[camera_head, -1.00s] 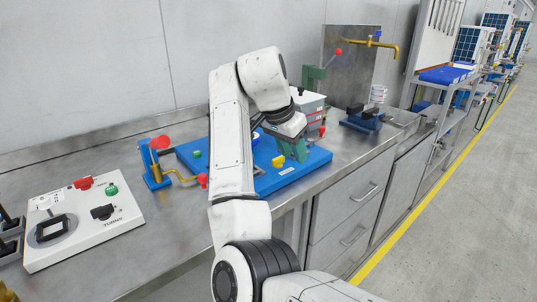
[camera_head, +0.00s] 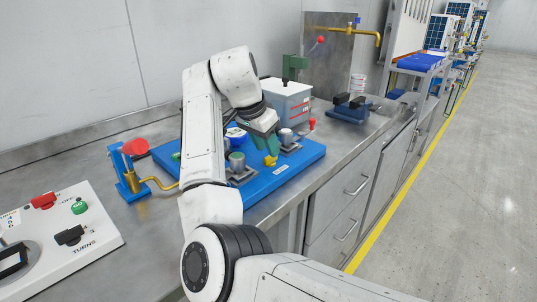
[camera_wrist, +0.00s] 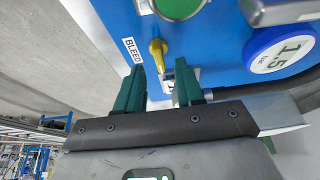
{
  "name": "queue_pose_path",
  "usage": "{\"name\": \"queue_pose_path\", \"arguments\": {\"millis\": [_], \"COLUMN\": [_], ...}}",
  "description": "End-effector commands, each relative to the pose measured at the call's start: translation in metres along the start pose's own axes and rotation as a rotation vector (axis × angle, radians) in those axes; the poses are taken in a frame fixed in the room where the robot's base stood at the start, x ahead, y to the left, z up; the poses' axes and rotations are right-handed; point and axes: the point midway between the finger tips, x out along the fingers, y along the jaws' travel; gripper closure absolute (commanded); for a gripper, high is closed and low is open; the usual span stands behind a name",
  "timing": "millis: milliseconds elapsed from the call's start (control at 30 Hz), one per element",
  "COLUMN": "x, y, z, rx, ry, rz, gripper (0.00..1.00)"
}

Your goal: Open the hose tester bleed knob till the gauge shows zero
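The hose tester is a blue board (camera_head: 305,160) on the steel bench. Its yellow bleed knob (camera_wrist: 158,50) stands beside the BLEED label (camera_wrist: 133,50) in the wrist view. The knob also shows in the head view (camera_head: 270,160) below my gripper. The round blue-rimmed gauge (camera_wrist: 281,50) reads 1.5 bar in the wrist view; in the head view the gauge (camera_head: 236,134) is partly behind my arm. My gripper (camera_wrist: 160,92) has its two green fingers apart with nothing between them. The yellow knob lies just beyond the fingertips, toward the left finger.
Metal clamp-like fittings (camera_head: 288,142) stand on the board close to my gripper. A grey box (camera_head: 285,100) stands behind it. A blue vise (camera_head: 350,110) is at the right.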

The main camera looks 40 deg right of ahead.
Motion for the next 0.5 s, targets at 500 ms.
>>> {"name": "queue_pose_path", "arguments": {"millis": [500], "x": [0.031], "y": [0.0], "z": [0.0], "rx": [0.0], "ry": [0.0], "rz": [-0.001], "gripper": [0.63]}}
